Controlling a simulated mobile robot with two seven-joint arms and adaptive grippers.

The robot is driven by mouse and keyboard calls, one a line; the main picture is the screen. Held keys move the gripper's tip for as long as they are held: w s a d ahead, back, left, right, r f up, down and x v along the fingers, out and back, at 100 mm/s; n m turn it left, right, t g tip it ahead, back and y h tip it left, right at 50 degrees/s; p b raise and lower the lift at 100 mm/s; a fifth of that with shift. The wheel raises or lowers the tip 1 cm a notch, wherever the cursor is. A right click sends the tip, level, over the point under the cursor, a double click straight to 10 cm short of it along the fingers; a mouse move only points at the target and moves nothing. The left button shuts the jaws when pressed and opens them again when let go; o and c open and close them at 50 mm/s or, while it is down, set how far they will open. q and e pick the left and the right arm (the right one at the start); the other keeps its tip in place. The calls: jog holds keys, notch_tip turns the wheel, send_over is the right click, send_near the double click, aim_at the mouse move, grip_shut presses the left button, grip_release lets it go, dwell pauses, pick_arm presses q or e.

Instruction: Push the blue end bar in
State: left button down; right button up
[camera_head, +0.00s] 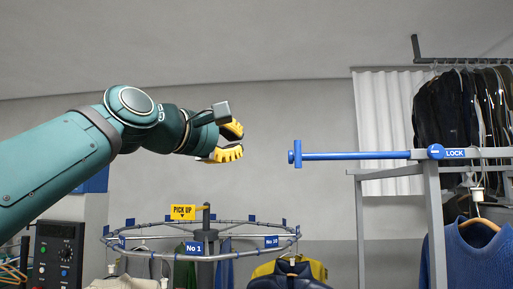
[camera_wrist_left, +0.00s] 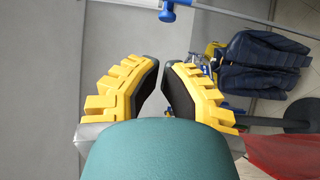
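The blue end bar (camera_head: 355,155) sticks out level to the left from the grey rack frame, with a short upright crosspiece (camera_head: 297,153) at its free end. A blue LOCK label (camera_head: 453,153) sits where it meets the rack. My left gripper (camera_head: 236,142) is left of the crosspiece with a clear gap, its yellow fingers apart and nothing between them. My right gripper is not in view.
A grey rack post (camera_head: 434,220) and a blue sweater (camera_head: 475,255) are at right. Dark garments (camera_head: 450,110) hang behind. The space between gripper and bar looks free.

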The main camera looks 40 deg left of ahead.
pick_arm(q)
jog(key=w+d+p, duration=0.3)
jog(key=w, duration=0.9)
jog(key=shift+w+d+p, duration=0.15)
jog(key=shift+p, duration=0.2)
jog(key=shift+f, duration=0.1)
